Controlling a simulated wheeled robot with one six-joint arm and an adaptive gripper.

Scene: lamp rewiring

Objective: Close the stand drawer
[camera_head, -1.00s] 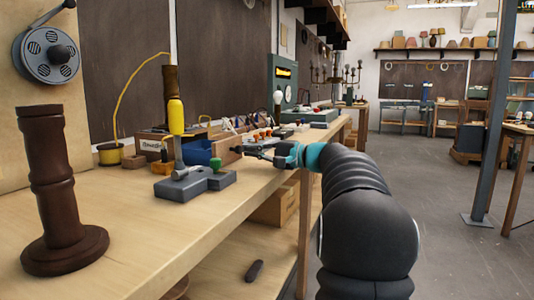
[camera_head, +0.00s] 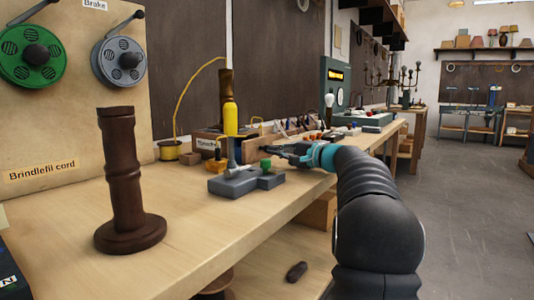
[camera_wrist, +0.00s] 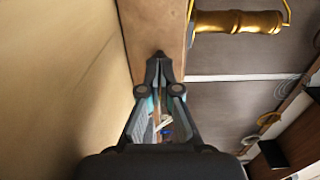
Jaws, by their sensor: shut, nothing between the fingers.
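In the wrist view, the shut fingertips (camera_wrist: 160,55) are at the lower edge of a wooden face (camera_wrist: 155,22), apparently the drawer front. I cannot tell whether they touch.
A dark turned wooden post (camera_head: 124,180) stands on the bench at the left.

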